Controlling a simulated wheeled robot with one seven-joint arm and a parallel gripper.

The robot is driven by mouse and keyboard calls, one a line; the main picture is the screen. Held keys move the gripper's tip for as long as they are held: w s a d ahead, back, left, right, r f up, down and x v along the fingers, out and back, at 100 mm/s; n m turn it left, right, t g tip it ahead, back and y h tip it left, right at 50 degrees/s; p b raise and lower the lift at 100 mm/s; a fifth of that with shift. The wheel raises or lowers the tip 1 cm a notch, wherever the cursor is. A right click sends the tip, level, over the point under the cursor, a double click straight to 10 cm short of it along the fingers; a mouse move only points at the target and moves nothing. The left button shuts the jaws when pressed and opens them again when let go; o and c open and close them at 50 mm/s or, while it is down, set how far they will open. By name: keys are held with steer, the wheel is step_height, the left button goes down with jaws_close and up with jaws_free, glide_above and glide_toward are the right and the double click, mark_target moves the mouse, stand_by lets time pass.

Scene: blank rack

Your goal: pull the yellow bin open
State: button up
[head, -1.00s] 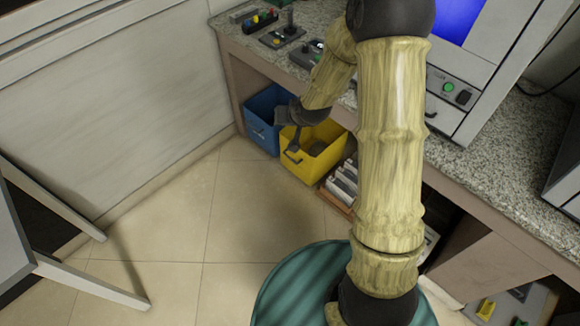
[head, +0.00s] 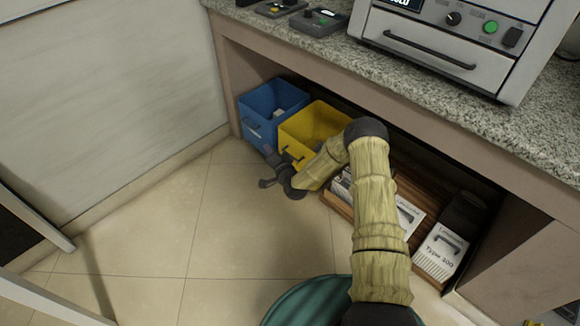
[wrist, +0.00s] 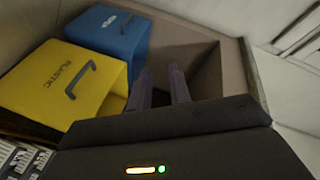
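The yellow bin (head: 300,130) stands on the floor under the counter, its top open and its front facing the room. In the wrist view the yellow bin (wrist: 55,85) shows a dark handle (wrist: 80,80) and the label "PLASTIC". My gripper (head: 266,168) is low in front of the bins, to the left of the yellow bin's handle. In the wrist view my gripper (wrist: 161,86) has its two fingers apart with nothing between them, beside the yellow bin and clear of its handle. My arm hides the yellow bin's lower right part in the head view.
A blue bin (head: 262,105) stands directly left of the yellow bin. A wooden tray (head: 430,200) with labelled boxes is on the right. The stone counter (head: 330,50) overhangs above, with a machine (head: 435,45) on it. The tiled floor (head: 150,220) in front is clear.

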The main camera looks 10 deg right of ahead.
steer(key=s+d+f+m+t+h+b, duration=0.1)
steer(key=d+f+m+h+b, duration=0.1)
steer(key=f, duration=0.5)
steer(key=d+f+m+t+h+b, duration=0.1)
steer(key=d+f+m+h+b, duration=0.1)
steer(key=f+m+b, duration=0.2)
steer(key=s+d+f+m+t+h+b, duration=0.1)
steer(key=f+b, duration=0.4)
steer(key=f, duration=0.5)
steer(key=shift+s+d+f+m+t+h, duration=0.15)
steer(key=shift+s+d+m+t+h, duration=0.3)
steer(key=shift+d+m+h, duration=0.55)
steer(key=shift+w+a, duration=0.1)
